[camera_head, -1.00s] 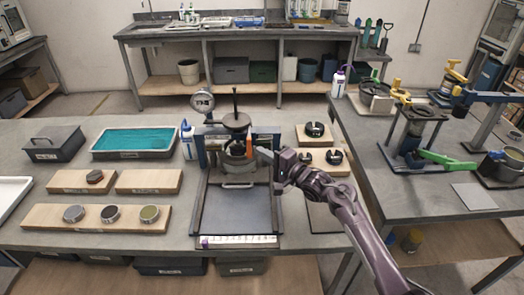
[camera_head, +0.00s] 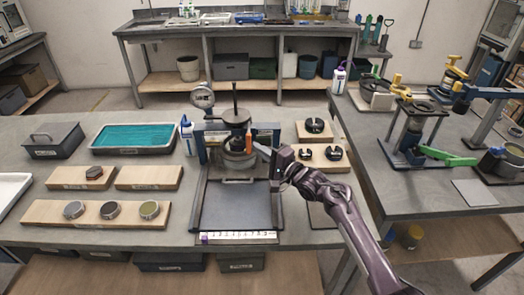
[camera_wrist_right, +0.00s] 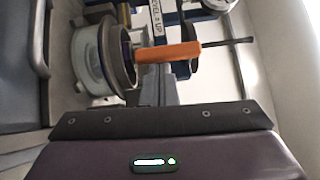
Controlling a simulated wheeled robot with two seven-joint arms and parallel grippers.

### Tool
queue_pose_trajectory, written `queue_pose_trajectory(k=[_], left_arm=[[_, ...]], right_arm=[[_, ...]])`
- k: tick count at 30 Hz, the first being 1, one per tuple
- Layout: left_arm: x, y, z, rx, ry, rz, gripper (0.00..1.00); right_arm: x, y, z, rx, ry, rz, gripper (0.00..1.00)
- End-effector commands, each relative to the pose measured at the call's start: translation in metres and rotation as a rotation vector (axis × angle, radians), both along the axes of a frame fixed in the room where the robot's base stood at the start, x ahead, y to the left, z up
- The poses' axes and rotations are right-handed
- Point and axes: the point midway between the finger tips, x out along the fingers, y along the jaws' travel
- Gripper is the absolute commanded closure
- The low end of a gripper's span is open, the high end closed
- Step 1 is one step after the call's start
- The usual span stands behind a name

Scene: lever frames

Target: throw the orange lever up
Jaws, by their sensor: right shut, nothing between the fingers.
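The orange lever (camera_head: 249,139) stands roughly upright at the right side of the press-like device (camera_head: 238,150) on the middle table. In the right wrist view the orange lever (camera_wrist_right: 168,52) lies across the upper middle, beside a round metal cylinder (camera_wrist_right: 105,55). My right gripper (camera_head: 263,150) is shut and empty, just right of the lever and slightly nearer the camera. I cannot tell whether it touches the lever. Its dark front edge and purple body fill the bottom of the wrist view; the fingertips do not show clearly there. My left gripper is not in view.
A dial gauge (camera_head: 202,97) stands at the device's left. A flat tray (camera_head: 237,206) lies in front. Wooden blocks with black rings (camera_head: 320,157) stand behind my right wrist. A white-and-blue bottle (camera_head: 187,136) is at the left. A label reading partly "= UP" (camera_wrist_right: 158,20) shows behind the lever.

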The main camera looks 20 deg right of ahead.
Motion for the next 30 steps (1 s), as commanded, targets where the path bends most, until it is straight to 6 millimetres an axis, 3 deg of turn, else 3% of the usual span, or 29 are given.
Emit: queue_pose_trajectory(k=[14, 26, 30], left_arm=[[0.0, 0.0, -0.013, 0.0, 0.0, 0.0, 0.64], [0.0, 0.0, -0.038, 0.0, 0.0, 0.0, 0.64], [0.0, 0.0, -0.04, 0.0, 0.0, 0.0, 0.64]], right_arm=[[0.002, 0.007, -0.006, 0.125, -0.034, 0.002, 1.0], [0.006, 0.023, -0.014, 0.449, -0.127, 0.004, 1.0], [0.008, 0.028, -0.013, 0.448, -0.13, 0.003, 1.0]])
